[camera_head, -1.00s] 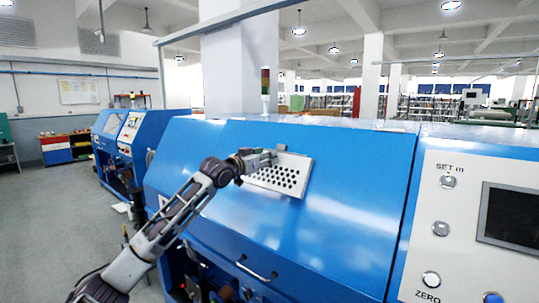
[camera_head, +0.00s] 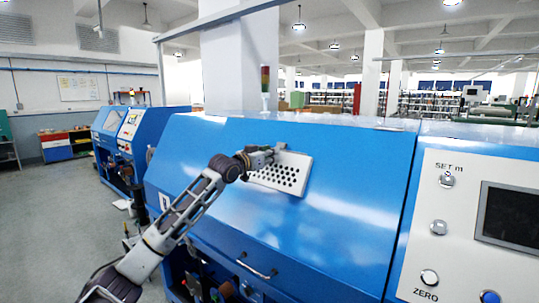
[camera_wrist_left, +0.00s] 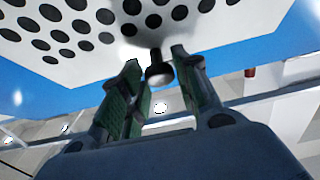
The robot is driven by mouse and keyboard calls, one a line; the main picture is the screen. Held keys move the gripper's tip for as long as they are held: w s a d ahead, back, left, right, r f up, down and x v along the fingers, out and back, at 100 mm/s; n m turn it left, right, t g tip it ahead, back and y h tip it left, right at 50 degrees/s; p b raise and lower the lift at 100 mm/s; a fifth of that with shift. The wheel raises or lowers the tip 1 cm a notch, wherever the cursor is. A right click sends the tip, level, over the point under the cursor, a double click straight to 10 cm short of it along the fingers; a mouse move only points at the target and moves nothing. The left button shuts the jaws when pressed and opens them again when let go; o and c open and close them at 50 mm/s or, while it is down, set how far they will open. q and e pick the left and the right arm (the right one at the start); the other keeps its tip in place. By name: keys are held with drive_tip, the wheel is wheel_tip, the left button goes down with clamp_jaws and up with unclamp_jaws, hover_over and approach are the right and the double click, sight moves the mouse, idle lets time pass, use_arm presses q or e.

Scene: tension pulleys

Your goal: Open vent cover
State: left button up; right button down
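The vent cover (camera_head: 292,178) is a white plate with rows of dark round holes on the sloped blue front of the machine. It also fills the top of the left wrist view (camera_wrist_left: 75,25). A dark knob (camera_wrist_left: 158,72) stands out from the plate there. My left gripper (camera_head: 276,150) is at the upper left part of the cover and hides some of it. In the left wrist view its two green-padded fingers (camera_wrist_left: 156,58) are apart, one on each side of the knob, with a gap showing. My right gripper is not in view.
The blue machine hood (camera_head: 355,190) surrounds the cover. A handle bar (camera_head: 257,270) sits low on the machine. A white control panel (camera_head: 450,230) with buttons and a dark screen stands at the right. Grey floor (camera_head: 60,230) is open at the left.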

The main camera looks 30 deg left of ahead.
use_arm(q)
clamp_jaws()
